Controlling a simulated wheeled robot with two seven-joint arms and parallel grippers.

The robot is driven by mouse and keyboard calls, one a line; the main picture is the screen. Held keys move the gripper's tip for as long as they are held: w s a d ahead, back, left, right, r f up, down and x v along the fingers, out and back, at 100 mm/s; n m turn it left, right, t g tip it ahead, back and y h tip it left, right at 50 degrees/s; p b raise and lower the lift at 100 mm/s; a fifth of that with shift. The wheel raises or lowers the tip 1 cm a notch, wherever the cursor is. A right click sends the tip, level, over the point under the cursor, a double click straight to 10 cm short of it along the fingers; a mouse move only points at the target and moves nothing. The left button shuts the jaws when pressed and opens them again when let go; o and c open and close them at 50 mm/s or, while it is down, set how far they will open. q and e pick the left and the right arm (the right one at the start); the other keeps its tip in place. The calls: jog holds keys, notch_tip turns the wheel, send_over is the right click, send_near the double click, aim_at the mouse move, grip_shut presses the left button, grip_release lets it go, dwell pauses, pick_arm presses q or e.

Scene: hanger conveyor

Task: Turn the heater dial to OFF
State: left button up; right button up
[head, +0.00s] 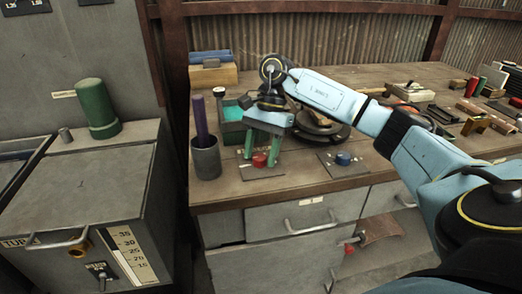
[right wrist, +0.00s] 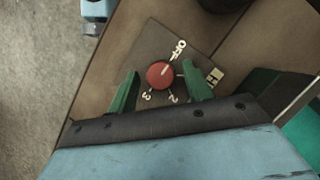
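The red heater dial (head: 259,160) sits on a dark plate at the bench's front edge. In the right wrist view the red dial (right wrist: 160,76) has a pale pointer mark aimed up and right, roughly toward the "OFF" lettering (right wrist: 178,48). The numbers 2 and 3 stand below the dial. My right gripper (right wrist: 160,70) points down with its green fingers spread, one on each side of the dial. Gaps show between fingers and dial. The right gripper also shows in the head view (head: 260,163). My left gripper is in neither view.
A grey cup (head: 205,160) with a purple rod stands left of the gripper. A green-lined bin (head: 232,128) is behind it. Drawers (head: 290,216) are below; a grey cabinet (head: 95,175) stands left.

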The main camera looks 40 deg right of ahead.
jog(key=shift+w+d+r, duration=0.1)
jog(key=shift+d+r, duration=0.1)
jog(key=shift+r, duration=0.3)
pick_arm(q)
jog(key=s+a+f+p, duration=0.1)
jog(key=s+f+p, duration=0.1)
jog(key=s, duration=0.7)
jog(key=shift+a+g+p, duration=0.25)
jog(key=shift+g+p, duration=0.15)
jog(key=shift+p, duration=0.25)
pick_arm(e)
jog(key=v, duration=1.2)
jog(key=shift+r, duration=0.2)
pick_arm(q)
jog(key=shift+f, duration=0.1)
